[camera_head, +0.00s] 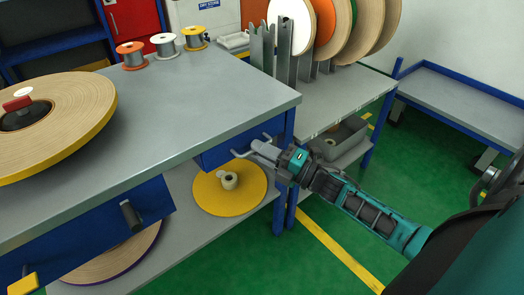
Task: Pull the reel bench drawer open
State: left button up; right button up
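The reel bench (200,98) has a grey top and a blue frame. Its blue drawer (222,152) sits under the top near the right front corner and looks shut or nearly so. A light grey bar handle (240,154) runs across the drawer front. My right gripper (262,149) is at this handle, its arm coming in from the right. Its grey fingers overlap the handle and hide the middle of it. I cannot tell whether they are closed on the bar. My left gripper is not in view.
A large tape reel (75,100) lies on the bench at left. Small spools (165,46) stand at its back edge. A yellow disc (228,196) lies on the lower shelf. A side table (345,95) with upright reels adjoins at right. The green floor (240,262) in front is clear.

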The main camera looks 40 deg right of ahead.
grip_shut()
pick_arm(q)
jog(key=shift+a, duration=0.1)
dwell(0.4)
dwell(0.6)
